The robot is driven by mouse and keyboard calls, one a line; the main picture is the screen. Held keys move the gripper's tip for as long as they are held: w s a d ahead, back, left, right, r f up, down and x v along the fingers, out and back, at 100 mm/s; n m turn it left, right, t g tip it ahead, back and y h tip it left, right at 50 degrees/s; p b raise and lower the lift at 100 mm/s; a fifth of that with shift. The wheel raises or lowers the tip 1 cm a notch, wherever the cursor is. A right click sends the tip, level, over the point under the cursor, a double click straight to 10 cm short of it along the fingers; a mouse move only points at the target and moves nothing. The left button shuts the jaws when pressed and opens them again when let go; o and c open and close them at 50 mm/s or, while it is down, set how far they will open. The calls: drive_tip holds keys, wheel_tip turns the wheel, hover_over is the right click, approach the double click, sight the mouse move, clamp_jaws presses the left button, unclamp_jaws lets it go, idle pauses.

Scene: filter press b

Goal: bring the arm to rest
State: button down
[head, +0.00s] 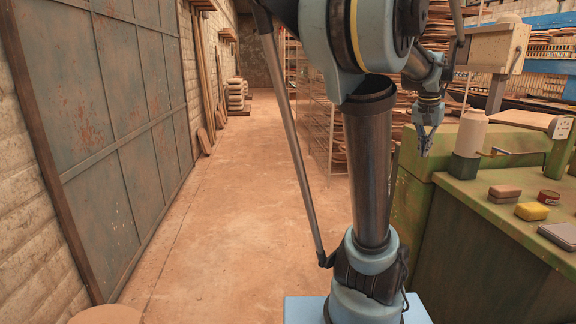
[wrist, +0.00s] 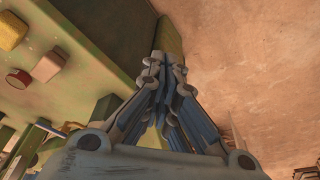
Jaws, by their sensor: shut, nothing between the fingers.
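My gripper (head: 425,143) hangs from my arm at the upper right of the head view, beside the left end of the green bench (head: 487,222). It points down and its fingers are together with nothing between them. In the wrist view my gripper (wrist: 160,68) shows shut, with its fingertips meeting above the bench edge and the floor. My arm is folded, with its upper links at the top of the head view. Nothing touches the fingers that I can see.
On the bench are a yellow block (head: 531,211), a reddish-brown block (head: 505,191), a red tin (head: 549,197) and a grey box (head: 560,235). A pale cylinder (head: 469,135) stands close to my gripper's right. The aisle floor (head: 225,190) at left is clear, beside a large metal door (head: 105,110).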

drive_tip(key=s+a+f+n+y, duration=0.1)
drive_tip(key=s+a+f+n, duration=0.15)
drive_tip(key=a+f, duration=0.4)
drive_tip(key=s+a+f+n, duration=0.2)
drive_tip(key=s+a+f, duration=0.15)
drive_tip(key=a, duration=0.65)
drive_tip(key=s+a+f+n+y, duration=0.1)
drive_tip(key=s+a+f+n, duration=0.3)
drive_tip(key=s+a+f, duration=0.5)
wheel_tip(320, 180, down, 3)
drive_tip(key=shift+s+a+f, duration=0.1)
drive_tip(key=shift+s+a, duration=0.1)
drive_tip(key=shift+s, duration=0.4)
